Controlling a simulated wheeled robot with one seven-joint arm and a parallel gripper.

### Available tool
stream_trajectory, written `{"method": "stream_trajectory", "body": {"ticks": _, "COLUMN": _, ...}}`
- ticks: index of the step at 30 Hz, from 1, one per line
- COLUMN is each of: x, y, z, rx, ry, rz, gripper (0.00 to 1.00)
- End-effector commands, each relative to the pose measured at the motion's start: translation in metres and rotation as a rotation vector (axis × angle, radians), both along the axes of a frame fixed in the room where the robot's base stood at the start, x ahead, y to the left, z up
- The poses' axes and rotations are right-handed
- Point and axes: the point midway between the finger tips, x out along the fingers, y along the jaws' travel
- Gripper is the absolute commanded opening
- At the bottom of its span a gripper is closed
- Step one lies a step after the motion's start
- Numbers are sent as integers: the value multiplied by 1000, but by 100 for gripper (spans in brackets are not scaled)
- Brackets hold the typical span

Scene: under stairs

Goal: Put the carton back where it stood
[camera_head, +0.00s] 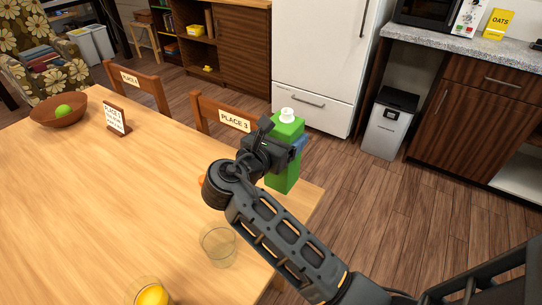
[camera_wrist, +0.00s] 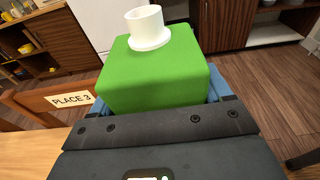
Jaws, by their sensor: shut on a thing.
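A green carton (camera_head: 285,170) with a white cap stands upright in my gripper (camera_head: 287,155) near the table's right end. My gripper is shut on it, with blue fingers on its sides. In the wrist view the green carton (camera_wrist: 152,72) fills the middle, its white cap (camera_wrist: 146,25) on top. Its base is partly behind my arm in the head view, so I cannot tell whether it touches the table (camera_head: 130,190).
A clear glass (camera_head: 219,246) stands near my forearm, and a glass with a yellow thing (camera_head: 150,293) is at the front edge. A wooden bowl (camera_head: 58,115) with a green fruit and a sign (camera_head: 117,118) stand farther left. Chairs labelled PLACE 3 (camera_head: 222,114) and another (camera_head: 138,82) line the far side.

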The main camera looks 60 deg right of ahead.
Motion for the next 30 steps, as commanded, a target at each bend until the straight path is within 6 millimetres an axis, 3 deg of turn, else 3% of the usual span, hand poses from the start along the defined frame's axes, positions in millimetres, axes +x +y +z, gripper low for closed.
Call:
{"method": "stream_trajectory", "body": {"ticks": 3, "x": 17, "y": 12, "z": -11, "rx": 0, "ry": 1, "rz": 2, "gripper": 0}}
{"method": "stream_trajectory", "body": {"ticks": 9, "x": 28, "y": 20, "z": -20, "rx": -2, "ry": -1, "rz": -1, "gripper": 0}}
{"method": "stream_trajectory", "body": {"ticks": 19, "x": 28, "y": 20, "z": -57, "rx": -1, "ry": 0, "rz": -1, "gripper": 0}}
{"method": "stream_trajectory", "body": {"ticks": 30, "x": 28, "y": 20, "z": -61, "rx": -1, "ry": -1, "rz": -1, "gripper": 0}}
